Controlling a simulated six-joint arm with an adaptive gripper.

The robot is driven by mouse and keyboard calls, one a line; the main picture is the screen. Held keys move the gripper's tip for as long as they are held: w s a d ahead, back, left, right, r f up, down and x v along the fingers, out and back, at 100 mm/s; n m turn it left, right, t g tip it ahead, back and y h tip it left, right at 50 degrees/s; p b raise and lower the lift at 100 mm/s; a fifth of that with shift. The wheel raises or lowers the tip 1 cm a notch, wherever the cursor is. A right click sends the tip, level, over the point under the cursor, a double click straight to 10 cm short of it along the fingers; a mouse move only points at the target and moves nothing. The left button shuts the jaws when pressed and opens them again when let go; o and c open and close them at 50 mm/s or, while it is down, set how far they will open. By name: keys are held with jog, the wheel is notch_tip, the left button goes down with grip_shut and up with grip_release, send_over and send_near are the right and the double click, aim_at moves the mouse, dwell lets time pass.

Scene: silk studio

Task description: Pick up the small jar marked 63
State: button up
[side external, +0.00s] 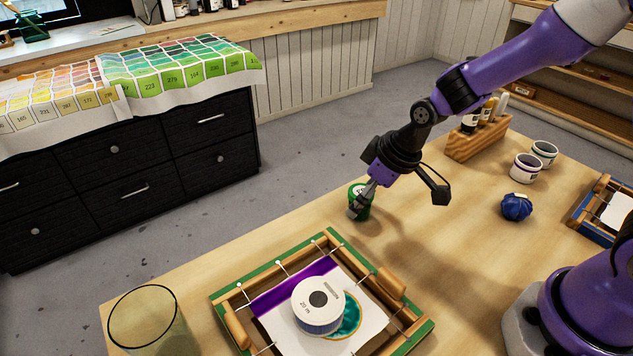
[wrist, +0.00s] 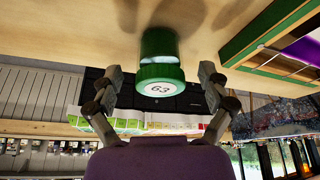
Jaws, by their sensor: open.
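The small green jar marked 63 (wrist: 160,62) stands on the wooden table, and its white lid label reads 63 in the wrist view. In the side view the green jar (side external: 361,204) is near the table's far edge, partly hidden by my gripper. My gripper (side external: 361,203) is open at the jar. In the wrist view, my gripper (wrist: 162,82) has one finger on each side of the jar, with a visible gap on both sides.
A green-edged wooden frame (side external: 222,295) with a white spool (side external: 318,306) lies in front of the jar. A glass (side external: 147,322) stands at front left. A bottle rack (side external: 477,142), two cups (side external: 525,168) and a blue bundle (side external: 516,207) are to the right.

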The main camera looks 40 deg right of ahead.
jog(key=shift+x, duration=1.05)
jog(key=c, duration=1.3)
jog(key=shift+o, duration=0.2)
